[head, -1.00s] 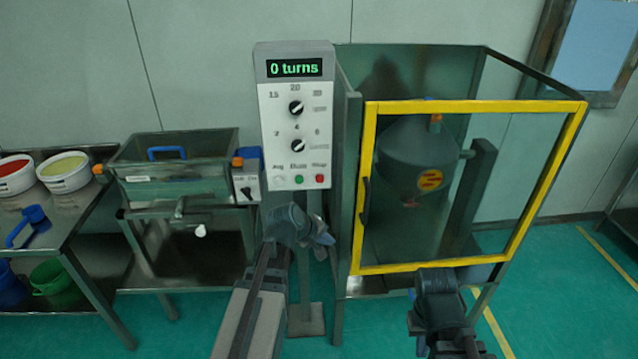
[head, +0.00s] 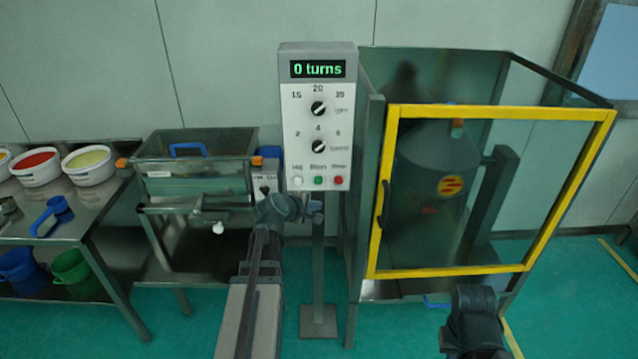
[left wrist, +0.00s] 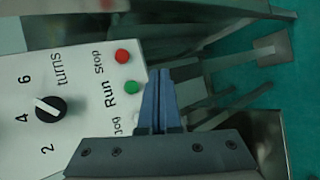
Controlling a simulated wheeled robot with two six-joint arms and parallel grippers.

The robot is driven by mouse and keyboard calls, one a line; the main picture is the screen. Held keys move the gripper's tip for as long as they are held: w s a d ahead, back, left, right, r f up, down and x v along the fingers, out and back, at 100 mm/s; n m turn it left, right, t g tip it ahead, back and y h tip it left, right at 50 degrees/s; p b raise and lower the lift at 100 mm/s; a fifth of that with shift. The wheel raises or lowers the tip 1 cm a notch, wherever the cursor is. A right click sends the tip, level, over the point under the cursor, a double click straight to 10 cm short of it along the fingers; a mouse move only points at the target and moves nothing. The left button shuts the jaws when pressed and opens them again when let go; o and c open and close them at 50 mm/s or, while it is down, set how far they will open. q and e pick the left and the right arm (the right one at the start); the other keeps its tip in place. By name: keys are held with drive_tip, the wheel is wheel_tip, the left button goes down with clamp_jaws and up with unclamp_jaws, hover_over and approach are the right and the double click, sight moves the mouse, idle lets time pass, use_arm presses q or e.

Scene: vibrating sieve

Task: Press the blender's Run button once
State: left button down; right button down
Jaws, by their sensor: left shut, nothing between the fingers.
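The blender's control panel (head: 295,130) stands on a post, with a display reading "0 turns" and two black knobs. The green Run button (head: 318,181) sits on its bottom row, between a white Jog button (head: 297,182) and a red Stop button (head: 338,180). The Run button also shows in the left wrist view (left wrist: 131,87), just beside my fingertips. My left gripper (head: 314,207) is shut and empty, just below the button row; I cannot tell its gap to the panel. My right arm shows at the lower right, but its fingers are not clear.
The blender drum (head: 430,170) stands behind a yellow-framed guard door (head: 392,200), which looks closed. A sieve box (head: 195,170) stands left of the panel. A steel table (head: 100,220) with tubs and a blue scoop (head: 52,215) is further left.

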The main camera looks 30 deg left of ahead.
sight(318, 181)
use_arm(q)
drive_tip(key=shift+w+a, duration=0.75)
drive_tip(key=shift+w, duration=0.5)
drive_tip(key=shift+w+a, duration=0.8)
drive_tip(key=shift+w, duration=0.45)
drive_tip(key=shift+w+a, duration=0.75)
drive_tip(key=shift+w, duration=0.5)
drive_tip(key=shift+w, duration=0.1)
drive_tip(key=shift+w+a, duration=0.2)
drive_tip(key=shift+w, duration=0.05)
